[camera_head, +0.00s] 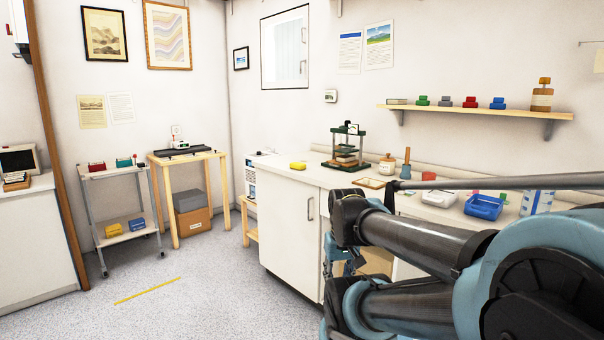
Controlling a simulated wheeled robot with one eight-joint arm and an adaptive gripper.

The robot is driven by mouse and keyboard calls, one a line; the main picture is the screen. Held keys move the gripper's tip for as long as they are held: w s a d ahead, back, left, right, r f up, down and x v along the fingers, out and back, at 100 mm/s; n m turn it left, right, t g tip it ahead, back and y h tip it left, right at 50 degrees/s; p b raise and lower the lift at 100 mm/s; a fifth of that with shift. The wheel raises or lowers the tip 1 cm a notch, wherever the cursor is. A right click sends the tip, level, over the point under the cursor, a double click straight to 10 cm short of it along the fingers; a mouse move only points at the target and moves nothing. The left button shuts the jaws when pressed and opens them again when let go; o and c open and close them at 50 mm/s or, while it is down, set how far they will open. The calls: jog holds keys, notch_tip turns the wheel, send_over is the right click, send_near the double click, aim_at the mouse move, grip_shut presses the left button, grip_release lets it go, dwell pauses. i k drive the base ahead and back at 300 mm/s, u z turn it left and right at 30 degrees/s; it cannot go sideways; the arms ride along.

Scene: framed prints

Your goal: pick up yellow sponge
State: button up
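A small yellow block that looks like the yellow sponge (298,165) lies on the white counter (287,176), near its left end. Nothing covers it. My arm (430,250) reaches in from the right and lies in front of the counter's middle and right part. My gripper cannot be made out; the arm's far end is folded down and hidden behind its own links, so its opening is not visible.
A green-framed press (346,148) stands right of the sponge. Further right are a wooden-handled tool (405,163) and a blue tray (484,207).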

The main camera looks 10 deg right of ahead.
aim_at(297, 165)
jog(key=u, duration=0.05)
jog(key=k, duration=1)
jog(key=u, duration=0.15)
jog(key=i, duration=1.9)
jog(key=z, duration=0.65)
